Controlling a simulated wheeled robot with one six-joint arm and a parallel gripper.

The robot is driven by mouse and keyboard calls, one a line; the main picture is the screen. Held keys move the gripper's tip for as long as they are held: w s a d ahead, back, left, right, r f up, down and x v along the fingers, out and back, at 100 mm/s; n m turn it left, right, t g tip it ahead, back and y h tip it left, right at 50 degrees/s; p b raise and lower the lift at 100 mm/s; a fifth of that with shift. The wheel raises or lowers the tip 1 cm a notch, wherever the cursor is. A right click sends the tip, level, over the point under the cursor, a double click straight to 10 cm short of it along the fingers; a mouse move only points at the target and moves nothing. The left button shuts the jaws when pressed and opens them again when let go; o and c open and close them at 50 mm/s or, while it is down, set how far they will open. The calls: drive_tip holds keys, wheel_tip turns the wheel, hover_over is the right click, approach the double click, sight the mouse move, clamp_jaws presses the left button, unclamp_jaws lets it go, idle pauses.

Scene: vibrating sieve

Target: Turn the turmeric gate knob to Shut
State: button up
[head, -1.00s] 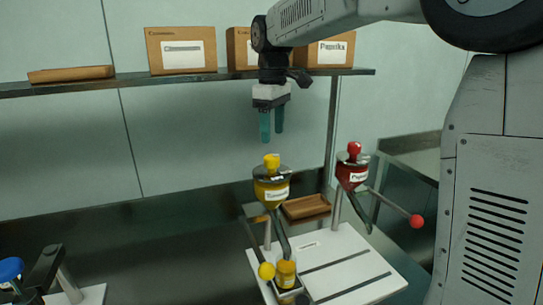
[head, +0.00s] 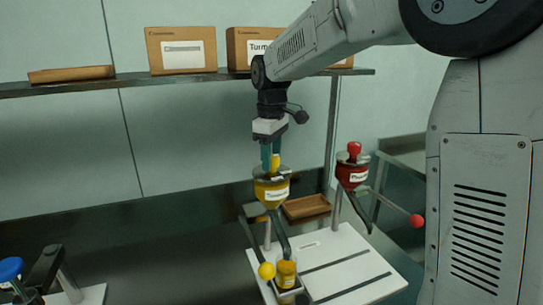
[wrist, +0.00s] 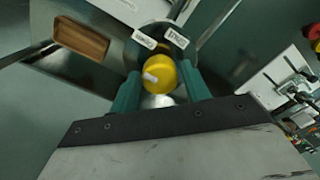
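The turmeric hopper (head: 272,190) is yellow, with a label and a grey lid, and stands on the white stand at centre. Its yellow gate knob (head: 276,161) is on top, partly hidden by my fingers. In the wrist view the knob (wrist: 165,72) shows as a yellow disc with a white mark on its left part. Two white tags (wrist: 161,38) sit beyond the knob; their words are too small to read surely. My gripper (head: 271,162) points down over the hopper. Its teal fingers (wrist: 160,90) are open, one on each side of the knob; contact cannot be told.
The red paprika hopper (head: 351,176) stands close on the right, with a red-ended lever. A yellow-lidded jar (head: 286,273) sits under the turmeric spout beside a yellow lever ball (head: 266,271). A wooden tray (head: 306,207) lies behind. A shelf (head: 190,78) with boxes runs above.

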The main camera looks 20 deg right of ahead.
drive_tip(key=c, duration=0.6)
drive_tip(key=shift+o, duration=0.2)
drive_tip(key=shift+m, duration=0.3)
drive_tip(key=m, duration=0.3)
drive_tip(key=shift+m, duration=0.3)
drive_tip(key=m, duration=0.3)
drive_tip(key=shift+m, duration=0.3)
drive_tip(key=m, duration=0.5)
drive_tip(key=shift+m, duration=2.5)
